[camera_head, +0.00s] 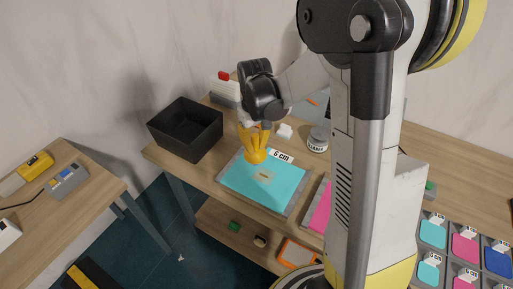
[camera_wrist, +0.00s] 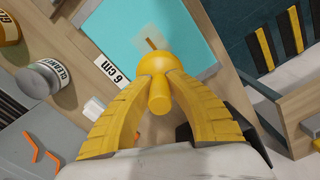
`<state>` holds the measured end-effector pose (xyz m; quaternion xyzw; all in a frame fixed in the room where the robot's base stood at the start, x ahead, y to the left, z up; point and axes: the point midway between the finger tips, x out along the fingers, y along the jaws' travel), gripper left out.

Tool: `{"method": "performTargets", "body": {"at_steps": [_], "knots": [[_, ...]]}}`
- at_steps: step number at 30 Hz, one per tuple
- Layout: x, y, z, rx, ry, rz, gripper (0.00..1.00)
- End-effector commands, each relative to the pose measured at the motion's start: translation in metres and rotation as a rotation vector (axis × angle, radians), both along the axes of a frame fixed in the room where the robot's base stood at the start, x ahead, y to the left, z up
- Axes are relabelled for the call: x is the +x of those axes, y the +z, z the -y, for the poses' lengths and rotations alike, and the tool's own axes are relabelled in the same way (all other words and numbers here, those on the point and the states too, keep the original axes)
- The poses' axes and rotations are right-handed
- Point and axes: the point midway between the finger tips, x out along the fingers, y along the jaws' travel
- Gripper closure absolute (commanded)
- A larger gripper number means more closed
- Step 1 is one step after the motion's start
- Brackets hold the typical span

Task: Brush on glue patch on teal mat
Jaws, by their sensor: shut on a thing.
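The teal mat (camera_head: 285,180) lies on the workbench with a "6 cm" label at its edge. It also shows in the wrist view (camera_wrist: 125,30). A small brownish mark with a paler area around it, the patch spot (camera_head: 264,175), is near the mat's middle; it shows in the wrist view (camera_wrist: 151,44) too. My gripper (camera_head: 255,148) has yellow fingers, closed around a yellow round-headed tool, apparently the brush (camera_wrist: 158,94). The tool is over the mat's back-left part, beside the mark. Its lower end is hidden, so I cannot tell whether it touches.
A black open bin (camera_head: 187,130) stands left of the mat. A cleaner can (camera_head: 318,139) and a small white block (camera_head: 285,131) are behind it. A pink mat (camera_head: 319,206) lies to the right. Another table (camera_head: 90,190) is at far left.

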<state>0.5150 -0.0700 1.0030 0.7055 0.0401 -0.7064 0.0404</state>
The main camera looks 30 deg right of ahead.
Motion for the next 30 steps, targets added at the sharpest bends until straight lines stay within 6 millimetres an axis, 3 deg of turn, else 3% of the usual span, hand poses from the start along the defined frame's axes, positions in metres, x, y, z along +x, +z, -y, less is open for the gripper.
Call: {"method": "performTargets", "body": {"at_steps": [12,30], "knots": [[0.005,0.035,-0.003,0.000,-0.001,0.000,1.00],[0.006,0.035,-0.003,0.000,-0.001,0.000,1.00]]}}
